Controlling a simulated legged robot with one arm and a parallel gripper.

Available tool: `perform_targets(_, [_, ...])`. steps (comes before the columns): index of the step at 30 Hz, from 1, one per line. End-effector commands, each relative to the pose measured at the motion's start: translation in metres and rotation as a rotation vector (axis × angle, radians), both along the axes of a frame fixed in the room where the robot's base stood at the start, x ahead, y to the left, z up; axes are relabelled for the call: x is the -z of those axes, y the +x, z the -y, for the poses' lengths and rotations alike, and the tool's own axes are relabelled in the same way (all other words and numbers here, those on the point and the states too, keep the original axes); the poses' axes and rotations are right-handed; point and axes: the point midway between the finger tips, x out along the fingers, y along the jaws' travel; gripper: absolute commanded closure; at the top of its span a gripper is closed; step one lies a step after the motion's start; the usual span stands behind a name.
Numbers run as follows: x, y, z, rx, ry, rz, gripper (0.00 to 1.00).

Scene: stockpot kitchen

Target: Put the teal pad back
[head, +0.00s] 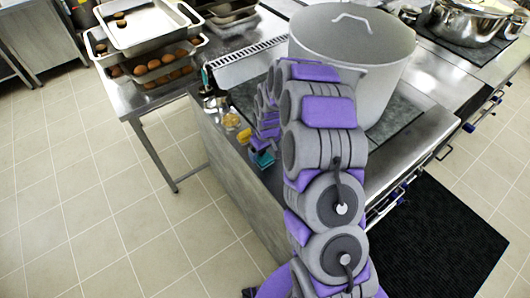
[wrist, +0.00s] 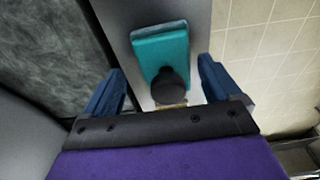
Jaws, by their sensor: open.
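The teal pad (wrist: 160,48) lies on a narrow grey surface beside the dark stove top. A dark round knob (wrist: 170,86) overlaps its near end. My gripper (wrist: 160,66) is open over the pad's near part, with one blue finger on each side of the pad and the knob. I see no finger touching the pad, though the exact gap is hard to judge. In the head view the teal pad (head: 262,159) shows small at the counter's left edge, partly hidden by my arm. My gripper is mostly hidden there.
A large lidded stockpot (head: 352,60) stands close to my arm. Small yellow items (head: 231,120) sit on the counter edge beside the pad. Trays (head: 150,65) with round brown food stand at the upper left. The tiled floor (head: 90,220) at left is clear.

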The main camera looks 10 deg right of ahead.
Motion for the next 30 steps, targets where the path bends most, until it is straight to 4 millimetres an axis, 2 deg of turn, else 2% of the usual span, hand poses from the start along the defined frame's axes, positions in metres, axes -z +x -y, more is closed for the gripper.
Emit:
perform_targets(1, [-0.011,0.000,-0.001,-0.001,0.000,0.005,0.09])
perform_targets(12, [-0.084,-0.008,0.011,0.000,0.006,0.004,0.09])
perform_targets(16, [-0.097,-0.010,0.011,-0.001,0.005,0.000,0.09])
perform_targets(23, [-0.105,-0.014,0.006,0.002,0.003,-0.002,0.09])
perform_targets(26, [-0.117,-0.023,0.003,0.005,0.004,-0.008,0.09])
perform_targets(30, [-0.142,-0.047,0.000,0.022,0.009,-0.027,0.09])
